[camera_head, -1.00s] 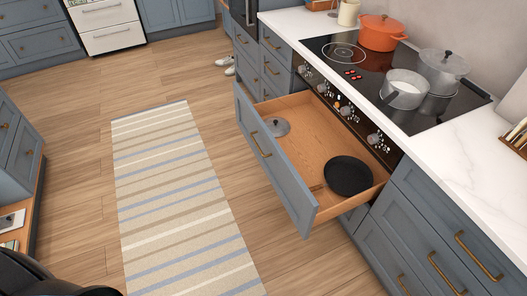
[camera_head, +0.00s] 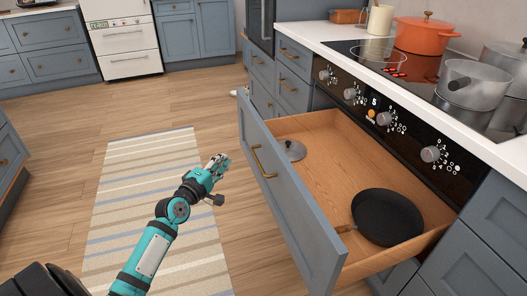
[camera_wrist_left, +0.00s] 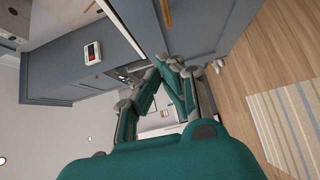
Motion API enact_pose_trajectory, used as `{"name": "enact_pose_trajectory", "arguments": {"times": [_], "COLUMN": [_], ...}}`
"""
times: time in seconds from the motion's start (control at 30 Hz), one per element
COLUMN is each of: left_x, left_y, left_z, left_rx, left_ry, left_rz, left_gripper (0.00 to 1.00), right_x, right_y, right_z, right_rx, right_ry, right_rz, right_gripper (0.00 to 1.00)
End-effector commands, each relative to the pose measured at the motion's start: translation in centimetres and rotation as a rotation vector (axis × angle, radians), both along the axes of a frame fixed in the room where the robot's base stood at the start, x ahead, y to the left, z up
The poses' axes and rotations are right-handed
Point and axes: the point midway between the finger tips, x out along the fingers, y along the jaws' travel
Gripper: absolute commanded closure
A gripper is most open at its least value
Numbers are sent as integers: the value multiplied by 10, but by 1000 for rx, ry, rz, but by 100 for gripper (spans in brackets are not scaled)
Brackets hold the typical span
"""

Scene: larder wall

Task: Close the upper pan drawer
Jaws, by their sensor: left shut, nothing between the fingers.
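The upper pan drawer (camera_head: 290,200) stands pulled far out below the hob, with a blue-grey front and a wooden inside. Its brass handle (camera_head: 262,162) is on the outer face. A black frying pan (camera_head: 388,217) and a grey lid (camera_head: 293,150) lie in it. My left gripper (camera_head: 219,163) is in front of the drawer face, left of the handle and apart from it. It is shut and empty; its fingers also show in the left wrist view (camera_wrist_left: 172,66). My right gripper is not in view.
The hob (camera_head: 400,75) above carries an orange pot (camera_head: 424,36) and a steel saucepan (camera_head: 472,85). Oven knobs line the panel behind the drawer. A striped rug (camera_head: 150,190) lies on the wooden floor to the left. The floor between rug and drawer is clear.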

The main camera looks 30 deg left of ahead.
Motion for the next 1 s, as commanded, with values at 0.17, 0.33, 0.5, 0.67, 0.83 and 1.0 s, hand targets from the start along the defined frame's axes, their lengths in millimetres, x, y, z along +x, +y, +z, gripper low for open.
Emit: {"name": "enact_pose_trajectory", "arguments": {"times": [0.17, 0.33, 0.5, 0.67, 0.83, 1.0], "left_x": [9, 37, 74, 106, 122, 129], "left_y": [1, 4, 7, 7, -10, -17], "left_z": [10, 10, 8, 8, 9, 9], "left_rx": [-23, -22, -21, -20, -21, -19], "left_ry": [-30, -30, -29, -27, -25, -24], "left_rz": [-3, -3, -3, -3, -2, -2], "left_gripper": [100, 100, 100, 100, 100, 100], "right_x": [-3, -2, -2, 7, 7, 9], "right_y": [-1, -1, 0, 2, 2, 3], "right_z": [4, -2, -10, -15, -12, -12], "right_rx": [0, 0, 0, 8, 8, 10], "right_ry": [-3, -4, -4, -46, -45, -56], "right_rz": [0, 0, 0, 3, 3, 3], "right_gripper": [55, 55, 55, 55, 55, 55]}}
